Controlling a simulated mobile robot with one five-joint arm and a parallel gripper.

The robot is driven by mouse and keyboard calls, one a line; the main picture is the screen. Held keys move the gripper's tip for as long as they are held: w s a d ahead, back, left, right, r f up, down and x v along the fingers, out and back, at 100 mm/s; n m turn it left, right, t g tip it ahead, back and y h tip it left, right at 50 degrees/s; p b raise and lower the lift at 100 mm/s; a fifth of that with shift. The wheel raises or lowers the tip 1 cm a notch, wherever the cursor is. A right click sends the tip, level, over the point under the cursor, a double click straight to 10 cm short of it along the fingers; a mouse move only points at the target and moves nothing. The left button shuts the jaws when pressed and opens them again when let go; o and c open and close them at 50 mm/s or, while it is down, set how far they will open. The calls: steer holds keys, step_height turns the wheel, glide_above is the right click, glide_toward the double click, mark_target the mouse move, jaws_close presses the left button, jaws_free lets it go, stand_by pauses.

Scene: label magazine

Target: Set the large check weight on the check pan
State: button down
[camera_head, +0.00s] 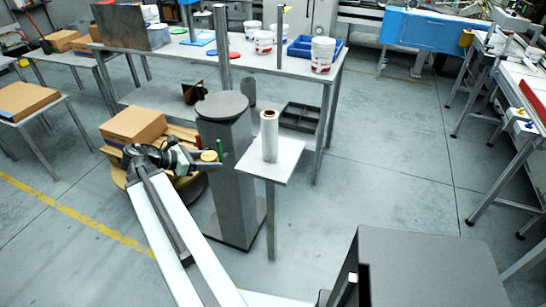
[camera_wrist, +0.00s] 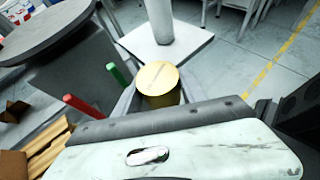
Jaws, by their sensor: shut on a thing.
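My gripper (camera_head: 208,164) is shut on a short gold cylinder, the large check weight (camera_head: 209,156). In the wrist view the weight (camera_wrist: 158,78) shows its round top between the fingers of my gripper (camera_wrist: 160,98). The check pan looks to be the round grey plate (camera_head: 222,105) on top of a grey pedestal (camera_head: 230,185). The plate (camera_wrist: 40,30) also shows at the upper left of the wrist view, with nothing on it. In the head view the weight is in front of the pedestal, lower than the plate and apart from it.
A red stick (camera_wrist: 80,107) and a green stick (camera_wrist: 118,75) stand beside my gripper. A small white table (camera_head: 286,160) holds a pale roll (camera_head: 269,136) right of the pedestal. A cardboard box (camera_head: 134,126) is at the left. A long bench with tubs (camera_head: 322,55) stands behind.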

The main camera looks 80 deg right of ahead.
steer(key=shift+w, duration=0.2)
steer(key=b, duration=0.2)
glide_above(251, 160)
steer(key=shift+s+f, duration=0.15)
steer(key=shift+f, duration=0.6)
steer(key=shift+a+f+b, duration=0.1)
steer(key=shift+f+b, duration=1.6)
steer(key=shift+f, duration=0.25)
steer(key=c, duration=0.7)
jaws_free()
steer(key=shift+o, duration=0.2)
steer(key=shift+r, duration=0.15)
